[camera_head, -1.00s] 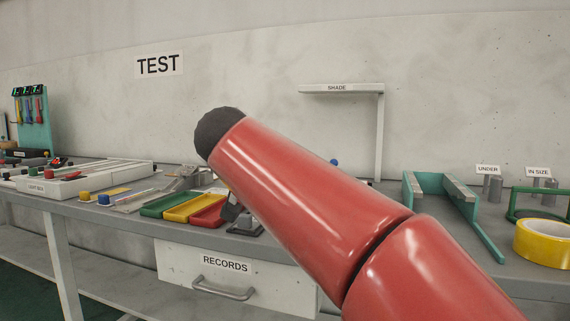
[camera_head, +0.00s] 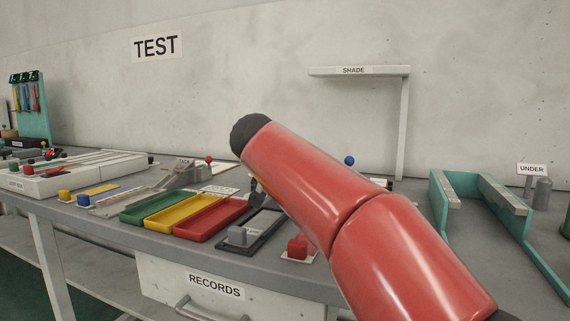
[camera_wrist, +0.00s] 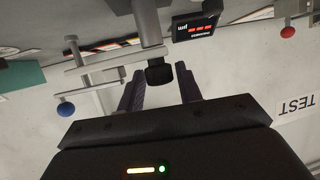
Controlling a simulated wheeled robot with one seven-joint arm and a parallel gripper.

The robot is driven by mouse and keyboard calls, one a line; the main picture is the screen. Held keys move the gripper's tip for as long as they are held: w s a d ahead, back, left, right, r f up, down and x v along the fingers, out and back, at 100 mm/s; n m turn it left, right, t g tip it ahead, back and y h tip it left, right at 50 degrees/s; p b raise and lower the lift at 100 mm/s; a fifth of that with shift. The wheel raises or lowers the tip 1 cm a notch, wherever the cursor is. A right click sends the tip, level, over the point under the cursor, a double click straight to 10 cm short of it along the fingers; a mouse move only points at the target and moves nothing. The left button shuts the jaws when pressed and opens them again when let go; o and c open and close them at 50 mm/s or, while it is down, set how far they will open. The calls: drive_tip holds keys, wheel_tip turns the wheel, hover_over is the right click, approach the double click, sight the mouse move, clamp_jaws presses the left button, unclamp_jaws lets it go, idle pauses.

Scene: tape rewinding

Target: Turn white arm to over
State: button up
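In the wrist view, which is upside down, a pale arm (camera_wrist: 88,93) ends in a blue ball knob (camera_wrist: 65,109) at the left. A second pale bar (camera_wrist: 118,61) runs to a grey post (camera_wrist: 148,28). I cannot tell which bar is the white arm. My gripper (camera_wrist: 160,77) is open, with its two dark fingers apart. A black block (camera_wrist: 161,74) appears between the fingertips; whether they touch it is unclear. In the head view the blue knob (camera_head: 349,160) shows behind my red arm, which hides most of my gripper. I see no "over" label.
A display with red digits (camera_wrist: 197,27) and a red knob (camera_wrist: 288,32) are near my gripper. In the head view, green (camera_head: 154,207), yellow (camera_head: 176,212) and red (camera_head: 209,219) trays line the bench. The SHADE stand (camera_head: 402,130) rises behind; a teal channel (camera_head: 505,226) stands right.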

drive_tip(key=shift+w+f, duration=0.15)
drive_tip(key=shift+w, duration=0.25)
clamp_jaws()
